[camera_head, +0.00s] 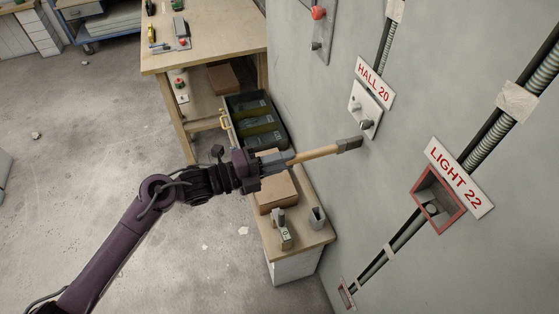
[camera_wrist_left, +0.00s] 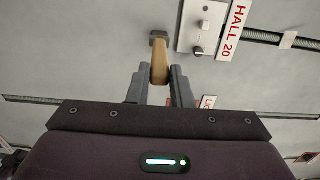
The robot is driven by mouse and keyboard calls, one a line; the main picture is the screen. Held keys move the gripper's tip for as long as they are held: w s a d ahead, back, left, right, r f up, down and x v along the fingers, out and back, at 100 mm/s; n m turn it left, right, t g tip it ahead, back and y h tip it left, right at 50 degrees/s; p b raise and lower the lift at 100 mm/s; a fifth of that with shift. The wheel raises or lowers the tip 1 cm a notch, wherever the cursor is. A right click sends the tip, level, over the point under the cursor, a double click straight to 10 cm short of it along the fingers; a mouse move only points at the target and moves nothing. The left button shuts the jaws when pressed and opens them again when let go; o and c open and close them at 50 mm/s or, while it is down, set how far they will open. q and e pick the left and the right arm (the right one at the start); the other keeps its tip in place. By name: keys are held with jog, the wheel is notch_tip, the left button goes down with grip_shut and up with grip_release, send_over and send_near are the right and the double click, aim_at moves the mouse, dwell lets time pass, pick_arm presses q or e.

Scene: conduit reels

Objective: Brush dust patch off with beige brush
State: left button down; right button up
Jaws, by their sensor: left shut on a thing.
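My left gripper (camera_head: 276,162) is shut on the wooden handle of the beige brush (camera_head: 318,152). The brush points right, and its dark grey head (camera_head: 349,144) is at or close to the wall, just below the HALL 20 switch plate (camera_head: 365,108). I cannot tell whether the bristles touch the wall. In the left wrist view the brush (camera_wrist_left: 159,66) stands between the two fingers of my left gripper (camera_wrist_left: 160,82), its head left of the plate (camera_wrist_left: 203,26). I cannot make out a dust patch. My right gripper is not in view.
The HALL 20 sign (camera_head: 375,82) sits above the plate. A red-framed wall box (camera_head: 437,200) with the LIGHT 22 sign (camera_head: 460,177) and conduit lie to the right. Below the arm, a low cabinet (camera_head: 299,243) carries a cardboard box (camera_head: 276,192). A workbench (camera_head: 219,50) stands behind.

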pick_arm(q)
jog(key=shift+s, duration=0.1)
jog(key=s, duration=0.2)
jog(key=s+d+b, duration=0.1)
jog(key=s, duration=0.1)
jog(key=shift+d, duration=0.2)
dwell(2.4)
jog(key=shift+a, duration=0.1)
jog(key=v, duration=0.8)
jog(key=shift+a+p, duration=0.4)
dwell(0.8)
